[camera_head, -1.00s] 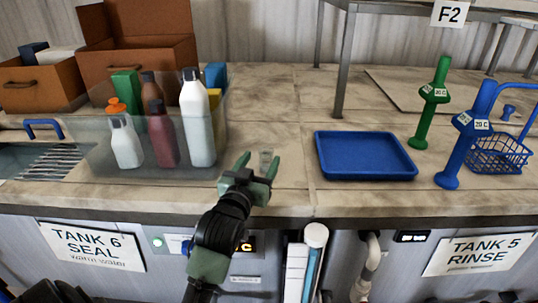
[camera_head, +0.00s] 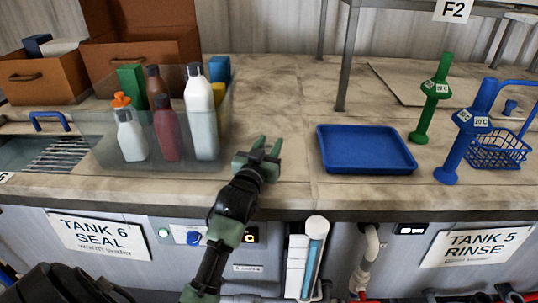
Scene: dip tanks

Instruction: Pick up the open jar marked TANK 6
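My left gripper (camera_head: 268,144) is over the counter, right of the clear bin of bottles and left of the blue tray. Its two green fingertips are apart and point toward the back of the counter. I cannot make out a jar between or beside the fingers; the gripper may be hiding it. The TANK 6 SEAL sign (camera_head: 99,235) is on the counter front at the lower left. My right gripper is not in view.
The clear bin (camera_head: 104,156) holds several bottles and boxes. A blue tray (camera_head: 366,168) lies to the right, then green (camera_head: 421,125) and blue (camera_head: 452,165) handled tools and a blue basket (camera_head: 497,155). A sink (camera_head: 25,152) is at the left. The counter behind my gripper is clear.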

